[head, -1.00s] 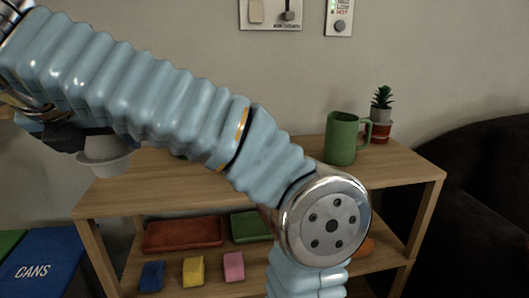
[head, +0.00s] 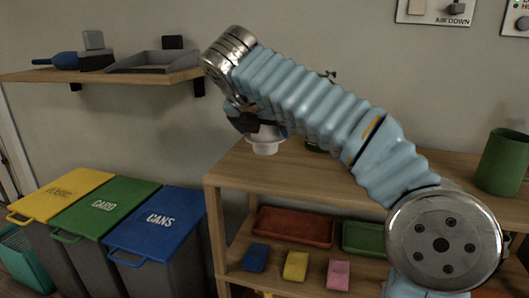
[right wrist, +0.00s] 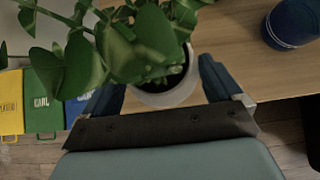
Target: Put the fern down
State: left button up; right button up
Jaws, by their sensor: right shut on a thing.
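The fern (right wrist: 150,45) is a leafy green plant in a white pot (right wrist: 166,92), seen from above in the right wrist view. My right gripper (right wrist: 163,84) is shut on the pot, one dark blue finger on each side. In the head view my right gripper (head: 262,128) is partly hidden by my wrist, and the white pot (head: 265,146) shows below it, upright, near the left end of the wooden shelf unit's top (head: 236,165). I cannot tell whether the pot touches the wood. The leaves are mostly hidden there. My left gripper is not in view.
A green mug (head: 503,162) stands on the top at right. A dark blue cup (right wrist: 290,24) shows in the right wrist view. Trays and coloured blocks lie on the lower shelf. Labelled bins (head: 160,222) stand left, below a wall shelf (head: 110,75) holding a dustpan.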

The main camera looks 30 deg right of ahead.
aim_at(264, 147)
jog(key=shift+w+d+f, duration=0.3)
jog(key=shift+f, duration=0.2)
jog(key=f, duration=0.1)
jog(key=f+b, duration=0.2)
jog(key=f, duration=0.1)
jog(key=shift+w+d+f, duration=0.1)
jog(key=shift+w+d, duration=0.25)
jog(key=shift+w, duration=0.05)
jog(key=shift+f, duration=0.2)
jog(key=o, duration=0.9)
jog(key=shift+c, duration=0.2)
jog(key=shift+r, duration=0.15)
